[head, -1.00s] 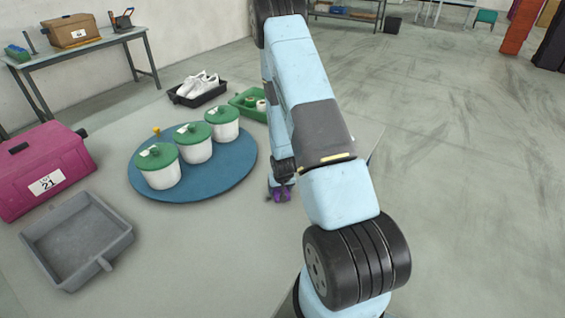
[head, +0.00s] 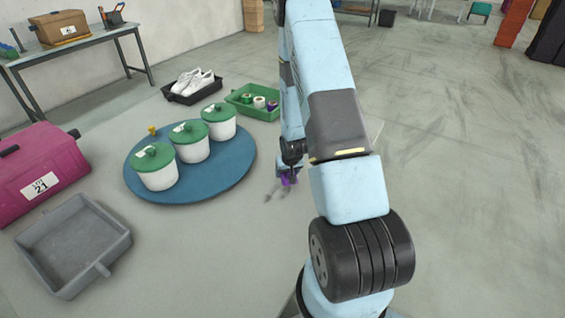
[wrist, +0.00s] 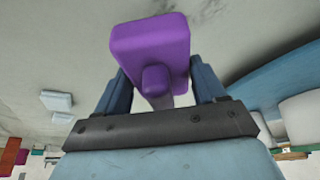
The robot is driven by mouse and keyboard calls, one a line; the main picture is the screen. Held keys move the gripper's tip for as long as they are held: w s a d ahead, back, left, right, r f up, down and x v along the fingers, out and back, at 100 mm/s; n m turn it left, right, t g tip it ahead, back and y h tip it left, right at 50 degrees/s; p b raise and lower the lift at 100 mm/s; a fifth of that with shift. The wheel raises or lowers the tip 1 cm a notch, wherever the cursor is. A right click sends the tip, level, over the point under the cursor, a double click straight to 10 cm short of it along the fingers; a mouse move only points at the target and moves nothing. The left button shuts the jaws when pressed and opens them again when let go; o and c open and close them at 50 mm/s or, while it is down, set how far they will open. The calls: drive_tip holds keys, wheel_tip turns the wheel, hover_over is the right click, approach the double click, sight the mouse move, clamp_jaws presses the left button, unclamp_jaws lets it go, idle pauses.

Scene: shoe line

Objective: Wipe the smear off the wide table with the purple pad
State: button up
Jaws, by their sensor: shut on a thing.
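The purple pad (wrist: 150,40) is held by its knob between the fingers of my gripper (wrist: 162,84) in the wrist view. In the head view the pad (head: 289,179) shows small beneath my gripper (head: 288,172), partly hidden by my arm. A dark grey smear (head: 274,192) lies on the wide table (head: 215,245), just left of the pad and close to it. I cannot tell whether the pad touches the table.
A blue round mat (head: 235,170) with three green-lidded white pots (head: 190,142) lies left of my gripper. A green tray (head: 240,103), a black tray with white shoes (head: 192,84), a grey tray (head: 72,245) and a magenta box (head: 35,175) stand around.

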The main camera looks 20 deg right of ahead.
drive_tip(key=shift+r, duration=1.95)
